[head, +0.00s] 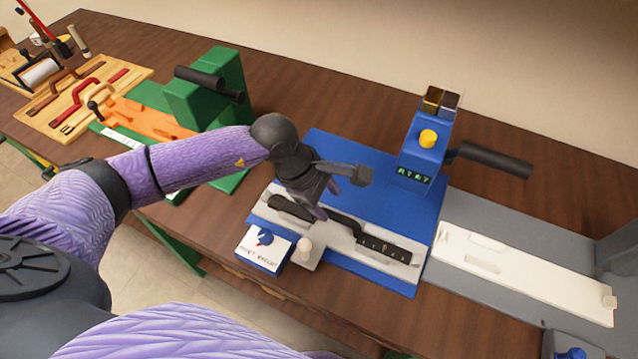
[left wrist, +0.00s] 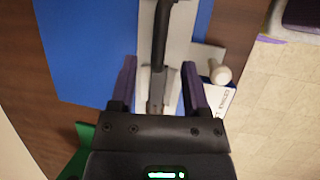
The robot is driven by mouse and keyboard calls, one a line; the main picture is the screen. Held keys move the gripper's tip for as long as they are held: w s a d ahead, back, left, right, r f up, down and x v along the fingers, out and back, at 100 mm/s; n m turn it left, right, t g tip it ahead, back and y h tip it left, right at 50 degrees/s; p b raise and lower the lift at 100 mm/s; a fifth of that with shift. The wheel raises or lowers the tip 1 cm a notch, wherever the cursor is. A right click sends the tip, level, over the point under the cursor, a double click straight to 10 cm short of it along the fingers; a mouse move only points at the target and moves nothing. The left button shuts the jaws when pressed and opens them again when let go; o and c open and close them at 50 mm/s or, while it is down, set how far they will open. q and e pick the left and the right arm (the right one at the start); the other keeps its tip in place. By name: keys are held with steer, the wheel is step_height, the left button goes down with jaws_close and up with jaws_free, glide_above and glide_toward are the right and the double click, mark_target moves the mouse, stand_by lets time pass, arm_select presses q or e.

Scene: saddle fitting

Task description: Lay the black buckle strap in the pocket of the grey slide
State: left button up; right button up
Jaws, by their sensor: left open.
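The black buckle strap (head: 385,248) lies along the light grey slide (head: 338,243) on the blue base. Its narrow curved end is at the left and its wide end with small marks at the right. I cannot tell whether it sits down in the pocket. My left gripper (head: 319,211) is over the strap's left part and hides some of it. In the left wrist view the two fingers of my left gripper (left wrist: 159,75) are apart, with the strap (left wrist: 160,45) running between them over the slide (left wrist: 180,40). My right gripper is out of view.
A blue post (head: 422,150) with a yellow button and black lever stands behind the slide. A pale knob (head: 304,248) and a white-topped blue box (head: 264,248) are in front. A green press (head: 210,95) stands left; a long cream plate (head: 525,277) lies right.

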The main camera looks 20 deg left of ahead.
arm_select(q)
steer(key=v, duration=0.4)
steer(key=shift+a+r, duration=0.1)
steer(key=shift+r, duration=0.2)
stand_by(1.1)
